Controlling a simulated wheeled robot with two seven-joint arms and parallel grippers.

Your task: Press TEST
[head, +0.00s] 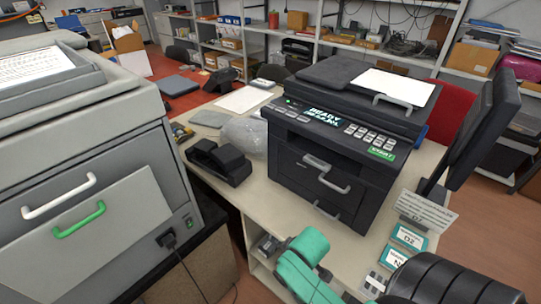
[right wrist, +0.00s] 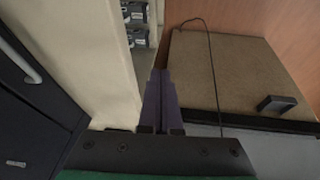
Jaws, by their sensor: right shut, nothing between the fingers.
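A black printer (head: 335,150) stands on the beige desk. Its lit display (head: 323,115) shows READY on the first line; the second line is too small to read surely. Several grey buttons (head: 362,131) sit right of the display. Below them is a green button (head: 381,153) whose lettering I cannot read for certain. My right gripper (right wrist: 161,75) is shut and empty in the right wrist view. It points down past the pale desk edge, to the right of a dark cabinet-like front. In the head view its fingers are not distinguishable. My left gripper is not in view.
A large grey machine (head: 85,150) with white and green handles fills the left. A black phone-like cradle (head: 220,160) and a clear bag (head: 245,136) lie left of the printer. A dark screen (head: 484,122) and teal-labelled boxes (head: 409,237) stand to its right.

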